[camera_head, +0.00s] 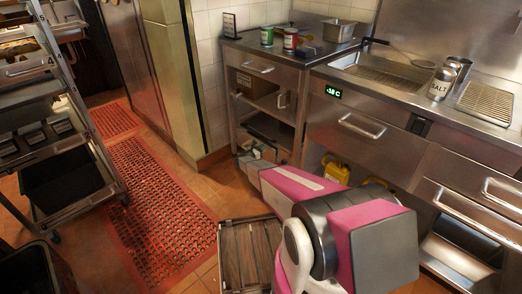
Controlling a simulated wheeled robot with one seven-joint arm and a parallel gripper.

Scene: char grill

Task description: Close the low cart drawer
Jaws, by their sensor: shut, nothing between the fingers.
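The steel cart (234,47) stands against the tiled wall, left of the long counter. The low drawer appears to stick out from the cart front, though how far is hard to tell. My pink and grey arm reaches from the lower right towards it. My gripper (246,152) is small in view, shut and empty, in front of the low drawer at its left end. Contact cannot be made out.
Cans (290,39) and a metal pan (338,30) stand on the cart top. Yellow jugs (336,169) sit under the counter behind my arm. A slatted framed thing (250,252) lies low in front. Red mats (150,190) cover the open aisle; a rack (75,100) stands left.

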